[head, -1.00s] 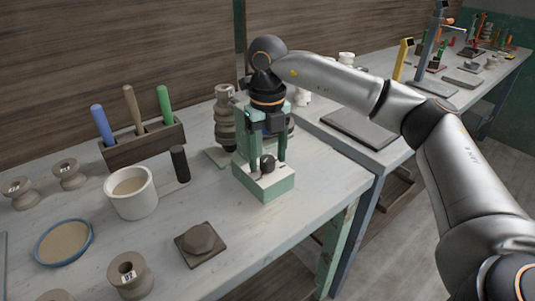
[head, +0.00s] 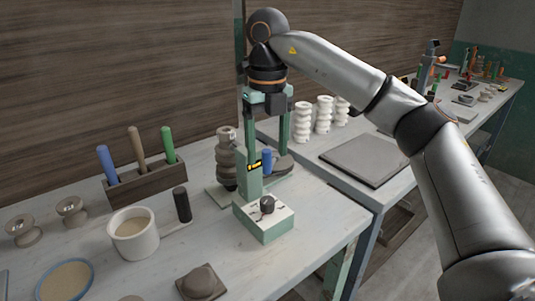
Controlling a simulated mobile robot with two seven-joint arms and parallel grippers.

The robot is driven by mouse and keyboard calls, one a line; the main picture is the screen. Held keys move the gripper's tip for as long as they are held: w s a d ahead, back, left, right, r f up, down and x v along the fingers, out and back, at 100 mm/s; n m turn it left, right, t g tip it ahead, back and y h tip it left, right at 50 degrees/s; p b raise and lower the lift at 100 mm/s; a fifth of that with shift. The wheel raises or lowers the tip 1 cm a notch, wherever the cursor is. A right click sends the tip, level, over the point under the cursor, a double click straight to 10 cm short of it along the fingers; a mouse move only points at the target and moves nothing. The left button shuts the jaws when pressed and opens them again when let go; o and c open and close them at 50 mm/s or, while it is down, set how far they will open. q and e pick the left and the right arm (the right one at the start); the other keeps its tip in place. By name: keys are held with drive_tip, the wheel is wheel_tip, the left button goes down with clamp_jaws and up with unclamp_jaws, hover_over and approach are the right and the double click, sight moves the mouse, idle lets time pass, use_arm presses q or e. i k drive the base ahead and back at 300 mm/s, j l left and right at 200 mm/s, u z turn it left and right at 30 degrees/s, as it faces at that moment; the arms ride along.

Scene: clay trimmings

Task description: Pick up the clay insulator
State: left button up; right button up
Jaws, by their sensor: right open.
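The stacked, ribbed grey-brown clay insulator (head: 226,163) stands upright beside the green fixture, with a small pale tag near its top. My right gripper (head: 268,108) is open and points down above the fixture, to the right of the insulator and apart from it in the picture. Its fingertips are hard to tell from the green uprights behind them. The insulator's right edge is partly covered by a green upright. My left gripper is not in view.
The green fixture's base (head: 264,222) carries a black knob. Left are a wooden tool rack (head: 146,185), a white cup (head: 134,236), a black cylinder (head: 182,205) and small clay spools (head: 72,212). Several white ribbed insulators (head: 302,122) and a grey slab (head: 364,160) are on the right table.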

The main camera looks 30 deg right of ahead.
sight(225, 158)
drive_tip(key=k, duration=1)
